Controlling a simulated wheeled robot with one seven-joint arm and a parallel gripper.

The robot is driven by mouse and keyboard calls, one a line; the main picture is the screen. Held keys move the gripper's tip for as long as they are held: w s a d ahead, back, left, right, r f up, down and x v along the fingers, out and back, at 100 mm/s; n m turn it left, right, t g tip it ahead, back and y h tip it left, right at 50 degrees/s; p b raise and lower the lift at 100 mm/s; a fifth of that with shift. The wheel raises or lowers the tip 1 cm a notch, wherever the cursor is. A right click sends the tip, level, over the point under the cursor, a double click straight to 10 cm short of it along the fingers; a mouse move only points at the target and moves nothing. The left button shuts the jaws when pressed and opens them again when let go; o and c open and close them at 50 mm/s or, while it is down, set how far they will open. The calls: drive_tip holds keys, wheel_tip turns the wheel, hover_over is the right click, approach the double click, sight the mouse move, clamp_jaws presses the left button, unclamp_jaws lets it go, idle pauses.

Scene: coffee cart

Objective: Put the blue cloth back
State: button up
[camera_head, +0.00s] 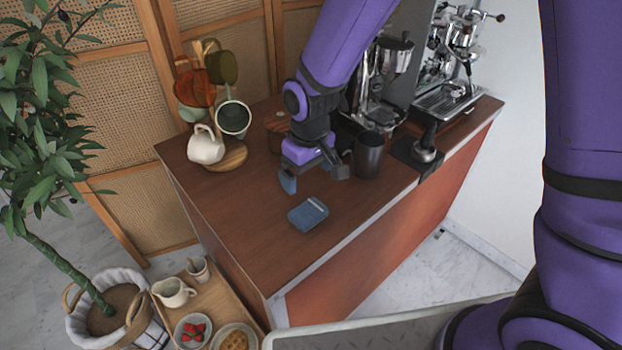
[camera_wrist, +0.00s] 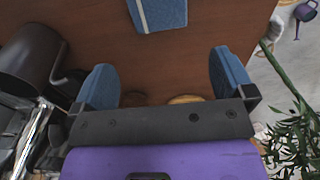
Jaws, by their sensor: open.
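The blue cloth (camera_head: 308,214) lies folded on the brown counter (camera_head: 262,235), near its front edge. It also shows at the top of the wrist view (camera_wrist: 162,14), cut off by the frame edge. My gripper (camera_head: 314,184) is above the counter, just behind the cloth in the head view. Its two blue-padded fingers are spread wide and empty in the wrist view (camera_wrist: 163,82). The cloth lies beyond the fingertips and is apart from them.
A dark cup (camera_head: 368,155) stands close to the right of my gripper. A tamper on a black mat (camera_head: 415,155), a grinder and an espresso machine (camera_head: 450,100) are further right. A cup tree and white pitcher (camera_head: 206,146) stand at the back left. The counter's front left is clear.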

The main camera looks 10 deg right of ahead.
drive_tip(key=shift+r, duration=0.2)
drive_tip(key=s+d+r+m+t, duration=0.2)
drive_tip(key=s+d+r+m, duration=0.1)
drive_tip(key=d+r, duration=1.2)
drive_tip(key=s+d+r+m+t, duration=0.1)
drive_tip(key=s+d+r, duration=0.3)
drive_tip(key=s, duration=0.4)
drive_tip(key=s+d+r+m+t, duration=0.2)
drive_tip(key=s+d+r+m, duration=0.1)
drive_tip(key=s+d+r, duration=0.2)
wheel_tip(320, 180, up, 2)
drive_tip(key=s, duration=0.2)
drive_tip(key=shift+s+d, duration=0.25)
drive_tip(key=shift+s, duration=0.1)
